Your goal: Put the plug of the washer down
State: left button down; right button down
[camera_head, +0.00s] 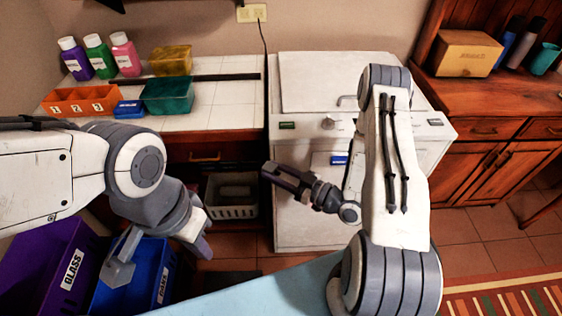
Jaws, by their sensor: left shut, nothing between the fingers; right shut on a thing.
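The washer (305,232) is a white machine in the middle of the view, against the back wall. Its dark cord (262,38) hangs from beside the wall outlet (251,13) down along the washer's left edge. My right gripper (268,170) is in front of the washer's left front edge, pointing left. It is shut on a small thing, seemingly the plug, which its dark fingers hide. My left gripper (162,256) points down over the bins at the lower left. It is shut and holds nothing.
A white-tiled counter (220,112) at the left carries bottles and small boxes. A grey basket (232,197) stands beneath it. Purple (42,268) and blue (150,275) bins stand at the lower left. A wooden cabinet (470,170) is at the right. A striped rug (515,300) lies below it.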

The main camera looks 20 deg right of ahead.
pick_arm(q)
jog(key=c, duration=1.2)
grip_release()
jog(key=shift+c, duration=0.2)
jog(key=o, duration=0.5)
jog(key=shift+w+d+r, duration=0.1)
jog(key=shift+w, duration=0.15)
jog(key=o, duration=0.4)
jog(key=shift+w+d+r, duration=0.25)
jog(key=shift+w+d, duration=0.05)
jog(key=shift+w, duration=0.25)
jog(key=w+d+n, duration=0.1)
jog(key=w+d, duration=0.2)
jog(key=w, duration=0.4)
jog(key=w+d+n+y, duration=0.1)
jog(key=w+d, duration=0.1)
jog(key=w, duration=0.5)
jog(key=w+d+n, duration=0.1)
jog(key=w+d, duration=0.2)
jog(key=w, duration=0.4)
notch_tip(320, 180, down, 10)
jog(key=shift+w+a+f, duration=0.1)
jog(key=shift+w, duration=0.05)
pick_arm(e)
jog(key=a+r+n+g+y, duration=0.5)
jog(key=a+g, duration=0.3)
jog(key=a, duration=0.2)
jog(key=shift+n+g+y, duration=0.3)
jog(key=shift+n, duration=0.5)
